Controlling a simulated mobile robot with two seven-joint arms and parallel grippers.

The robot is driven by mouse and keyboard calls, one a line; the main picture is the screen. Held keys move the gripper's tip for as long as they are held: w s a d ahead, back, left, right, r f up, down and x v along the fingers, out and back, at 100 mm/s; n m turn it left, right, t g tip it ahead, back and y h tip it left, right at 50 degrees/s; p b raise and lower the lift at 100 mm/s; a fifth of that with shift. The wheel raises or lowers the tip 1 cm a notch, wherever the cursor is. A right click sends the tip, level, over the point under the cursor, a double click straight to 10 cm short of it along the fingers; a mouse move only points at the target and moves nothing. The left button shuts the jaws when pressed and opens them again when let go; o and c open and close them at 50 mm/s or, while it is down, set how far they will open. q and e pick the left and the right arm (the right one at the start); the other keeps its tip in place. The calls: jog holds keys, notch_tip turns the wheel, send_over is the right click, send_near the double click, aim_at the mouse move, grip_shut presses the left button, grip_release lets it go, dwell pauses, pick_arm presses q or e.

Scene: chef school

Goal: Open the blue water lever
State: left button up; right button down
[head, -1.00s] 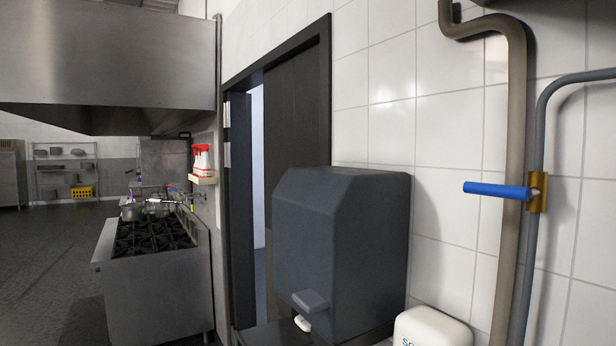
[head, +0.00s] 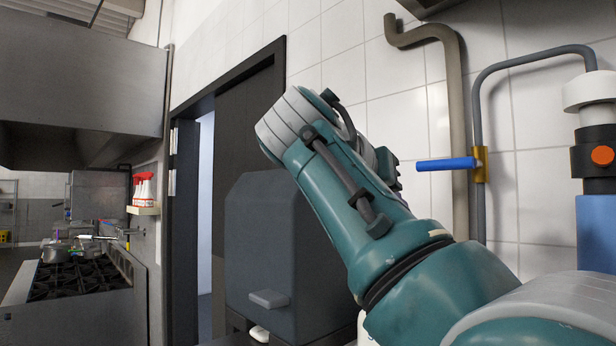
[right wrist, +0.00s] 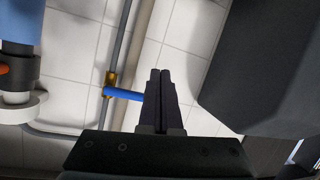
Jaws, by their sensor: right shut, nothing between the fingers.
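The blue lever (head: 446,164) sticks out level to the left from a brass valve (head: 480,164) on a thin grey pipe by the tiled wall. In the right wrist view the lever (right wrist: 123,94) and brass valve (right wrist: 110,82) appear left of my right gripper (right wrist: 158,74). Its dark fingers are shut together and empty. The lever's free end appears close beside the fingers or partly behind them; I cannot tell whether they touch. In the head view my arm hides most of that gripper. My left gripper is not in view.
A thick beige pipe (head: 459,130) runs behind the lever. A blue unit with a white cap and orange knob (head: 602,155) stands to the right. A dark grey dispenser box (head: 262,245) is left of my arm. A stove (head: 75,280) stands further left.

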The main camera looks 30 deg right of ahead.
pick_arm(q)
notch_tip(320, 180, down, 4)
jog(key=b, duration=0.2)
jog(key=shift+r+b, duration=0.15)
jog(key=shift+b, duration=0.15)
pick_arm(e)
notch_tip(320, 180, up, 13)
jog(key=s+m+g+h, duration=0.1)
jog(key=m+h, duration=0.3)
jog(key=shift+a, duration=0.4)
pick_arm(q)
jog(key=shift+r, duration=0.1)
pick_arm(e)
jog(key=shift+d+r, duration=0.1)
jog(key=p, duration=0.8)
send_over(448, 166)
jog(key=w+a, duration=0.1)
jog(key=a, duration=0.2)
pick_arm(q)
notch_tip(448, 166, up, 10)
jog(key=p, duration=0.2)
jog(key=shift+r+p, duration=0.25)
jog(key=shift+p, duration=0.1)
pick_arm(e)
jog(key=f, duration=0.4)
jog(key=shift+w+d+f, duration=0.2)
jog(key=shift+d+f, duration=0.05)
jog(key=shift+f, duration=0.05)
